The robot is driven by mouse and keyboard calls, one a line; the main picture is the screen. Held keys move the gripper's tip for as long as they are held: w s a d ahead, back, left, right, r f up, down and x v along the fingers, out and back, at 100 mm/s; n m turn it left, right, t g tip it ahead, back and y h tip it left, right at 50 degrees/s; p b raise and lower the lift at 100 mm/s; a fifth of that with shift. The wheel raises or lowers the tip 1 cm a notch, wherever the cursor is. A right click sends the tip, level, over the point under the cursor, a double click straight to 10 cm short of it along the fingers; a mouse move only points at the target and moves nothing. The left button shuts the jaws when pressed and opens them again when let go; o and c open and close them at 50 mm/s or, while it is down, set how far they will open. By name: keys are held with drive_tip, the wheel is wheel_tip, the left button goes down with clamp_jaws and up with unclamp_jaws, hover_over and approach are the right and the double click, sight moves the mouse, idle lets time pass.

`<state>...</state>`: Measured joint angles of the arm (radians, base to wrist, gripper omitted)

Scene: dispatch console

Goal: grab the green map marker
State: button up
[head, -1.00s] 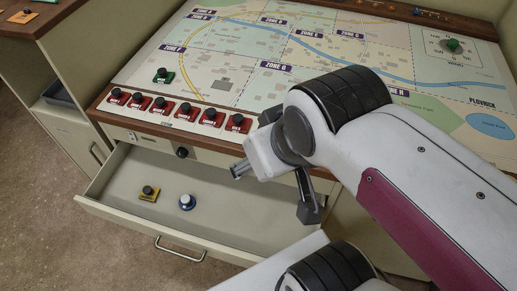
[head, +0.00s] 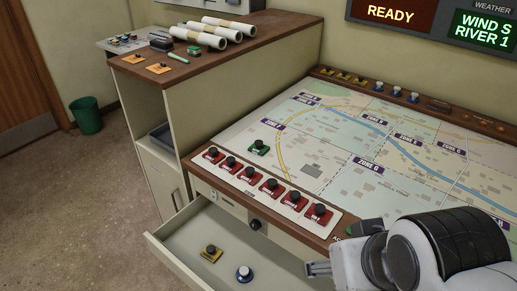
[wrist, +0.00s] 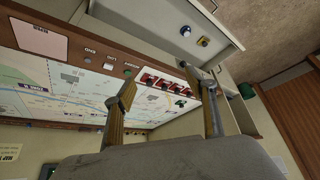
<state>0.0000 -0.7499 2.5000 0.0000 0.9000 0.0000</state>
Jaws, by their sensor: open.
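A green map marker (head: 258,147) with a black knob stands on the map near its left front corner, just behind the row of red markers. In the wrist view it is small, at the red row (wrist: 181,103). My gripper (head: 318,268) is at the lower right of the head view, near the console's front edge, well apart from that marker. In the wrist view my gripper's two fingers (wrist: 163,85) are spread with nothing between them. Another green item (head: 350,231) shows partly behind my gripper at the console edge.
Several red markers (head: 268,185) line the front strip. The open drawer (head: 215,228) holds a yellow marker (head: 211,253) and a blue-and-white marker (head: 244,273). The side cabinet (head: 228,62) carries paper rolls (head: 200,38), a green block (head: 193,50) and orange markers (head: 158,68).

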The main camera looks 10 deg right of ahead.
idle(0.4)
drive_tip(key=c, duration=0.4)
drive_tip(key=shift+w, duration=0.1)
